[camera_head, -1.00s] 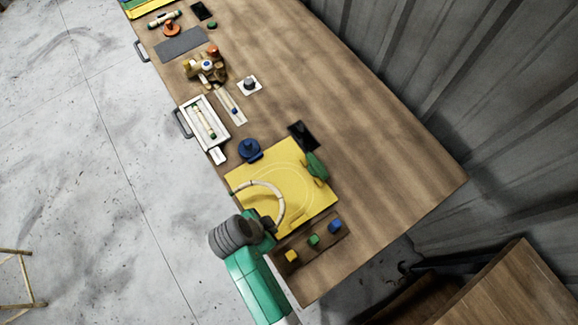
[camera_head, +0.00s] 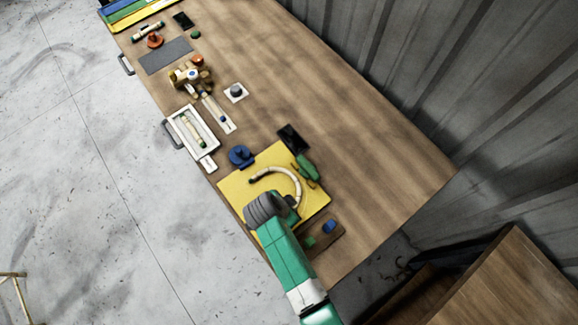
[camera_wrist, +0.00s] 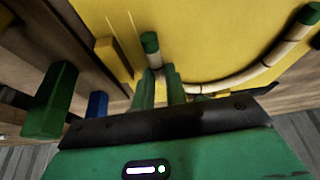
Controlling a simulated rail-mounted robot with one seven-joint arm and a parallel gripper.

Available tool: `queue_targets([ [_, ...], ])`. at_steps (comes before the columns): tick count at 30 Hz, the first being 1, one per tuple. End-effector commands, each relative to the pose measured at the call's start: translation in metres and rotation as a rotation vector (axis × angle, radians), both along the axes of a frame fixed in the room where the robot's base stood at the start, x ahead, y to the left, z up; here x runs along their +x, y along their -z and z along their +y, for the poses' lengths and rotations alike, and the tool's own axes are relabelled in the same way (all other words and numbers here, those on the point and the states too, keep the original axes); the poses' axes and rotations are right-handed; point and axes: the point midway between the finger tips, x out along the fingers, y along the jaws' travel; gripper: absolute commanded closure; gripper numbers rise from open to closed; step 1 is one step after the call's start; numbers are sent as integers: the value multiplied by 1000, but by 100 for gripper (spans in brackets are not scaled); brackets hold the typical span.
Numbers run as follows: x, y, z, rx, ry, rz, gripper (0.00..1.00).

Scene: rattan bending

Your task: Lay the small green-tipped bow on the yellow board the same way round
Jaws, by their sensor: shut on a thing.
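The small bow (camera_head: 289,174) is a pale, banded cane curved in an arc, with dark green tips. It is over the yellow board (camera_head: 232,190); I cannot tell whether it touches. In the wrist view the bow (camera_wrist: 270,70) curves to the right, with one green tip near my fingers and the other at upper right. My gripper (camera_wrist: 166,92) is shut on the bow close to the nearer tip. In the head view my arm hides the fingers and the board's near part.
A green block (camera_head: 310,242) and a blue block (camera_head: 329,227) sit on a brown strip beside the board. A blue knobbed object (camera_head: 240,155), a green tool (camera_head: 307,168) and a black slab (camera_head: 293,138) edge it. A white tray (camera_head: 175,125) stands farther left. The table's right side is clear.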

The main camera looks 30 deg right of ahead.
Motion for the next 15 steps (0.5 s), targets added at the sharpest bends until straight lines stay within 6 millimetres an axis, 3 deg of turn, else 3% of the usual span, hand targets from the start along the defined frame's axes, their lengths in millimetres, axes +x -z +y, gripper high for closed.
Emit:
queue_targets([
  [3,0,3,0,0,-1,0,100],
  [4,0,2,0,0,-1,0,82],
  [7,0,2,0,0,0,0,64],
  [15,0,-1,0,0,0,0,64],
])
